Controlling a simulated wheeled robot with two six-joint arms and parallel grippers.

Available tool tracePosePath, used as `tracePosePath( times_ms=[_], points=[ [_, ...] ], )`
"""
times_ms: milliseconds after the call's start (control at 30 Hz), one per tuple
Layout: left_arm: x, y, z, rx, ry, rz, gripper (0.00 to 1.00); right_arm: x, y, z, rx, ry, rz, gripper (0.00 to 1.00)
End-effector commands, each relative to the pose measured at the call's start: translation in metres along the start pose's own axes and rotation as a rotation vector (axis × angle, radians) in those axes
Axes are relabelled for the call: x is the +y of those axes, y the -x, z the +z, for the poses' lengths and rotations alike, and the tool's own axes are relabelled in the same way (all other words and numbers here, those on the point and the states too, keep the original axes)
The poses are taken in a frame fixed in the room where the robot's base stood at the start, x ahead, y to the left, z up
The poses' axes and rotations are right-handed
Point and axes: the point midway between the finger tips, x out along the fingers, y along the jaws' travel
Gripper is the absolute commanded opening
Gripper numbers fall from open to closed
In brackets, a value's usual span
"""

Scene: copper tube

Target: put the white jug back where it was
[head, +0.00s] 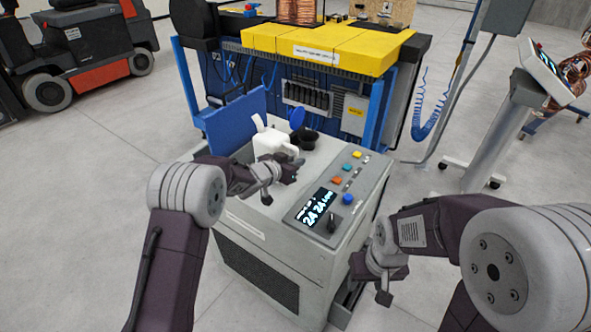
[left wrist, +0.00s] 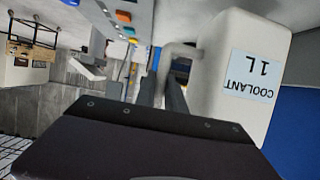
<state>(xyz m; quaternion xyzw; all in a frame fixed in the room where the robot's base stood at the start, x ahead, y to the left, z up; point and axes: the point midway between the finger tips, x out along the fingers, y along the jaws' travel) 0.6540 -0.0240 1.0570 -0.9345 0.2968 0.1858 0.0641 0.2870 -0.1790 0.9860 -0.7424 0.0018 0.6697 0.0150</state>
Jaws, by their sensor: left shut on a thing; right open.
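The white jug (head: 272,142) is at the back left of the grey machine's top, behind my left gripper (head: 291,174). In the left wrist view, which is upside down, the jug (left wrist: 225,75) carries a label reading COOLANT 1 L. My left gripper's fingers (left wrist: 165,92) are shut on the jug's handle (left wrist: 178,50). I cannot tell whether the jug's base touches the top. My right gripper (head: 384,283) is open and empty, low beside the machine's right side.
The grey machine (head: 262,238) has buttons, a knob and a lit display (head: 318,206). A black filler opening (head: 308,139) with a raised blue cap (head: 297,118) is right of the jug. A blue panel (head: 238,122) stands behind left. A yellow-topped bench (head: 325,45) stands behind.

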Motion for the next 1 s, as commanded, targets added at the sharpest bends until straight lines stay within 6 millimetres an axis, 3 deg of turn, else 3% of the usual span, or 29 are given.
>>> tracePosePath(
  times_ms=[100, 200, 600, 633, 700, 1000],
  points=[
    [0.001, -0.009, 0.022, -0.003, 0.002, 0.001, 0.0, 0.0, -0.002, 0.0, 0.0, 0.0, 0.0, 0.5],
    [0.001, -0.013, 0.031, 0.0, 0.001, 0.0, 0.0, 0.0, -0.002, 0.0, 0.0, 0.0, 0.0, 0.5],
    [0.001, -0.015, 0.036, 0.001, 0.0, -0.001, 0.0, 0.0, -0.006, 0.001, 0.0, 0.0, 0.0, 0.5],
    [0.001, -0.015, 0.037, -0.002, 0.002, -0.001, 0.23, 0.0, -0.005, 0.001, 0.0, 0.0, 0.0, 0.5],
    [0.001, -0.015, 0.036, -0.002, 0.002, -0.001, 0.36, 0.0, -0.005, 0.001, 0.0, 0.0, 0.0, 0.5],
    [0.001, -0.014, 0.035, -0.002, 0.002, -0.001, 0.36, 0.0, -0.003, 0.0, 0.0, 0.0, 0.0, 0.5]
  ],
)
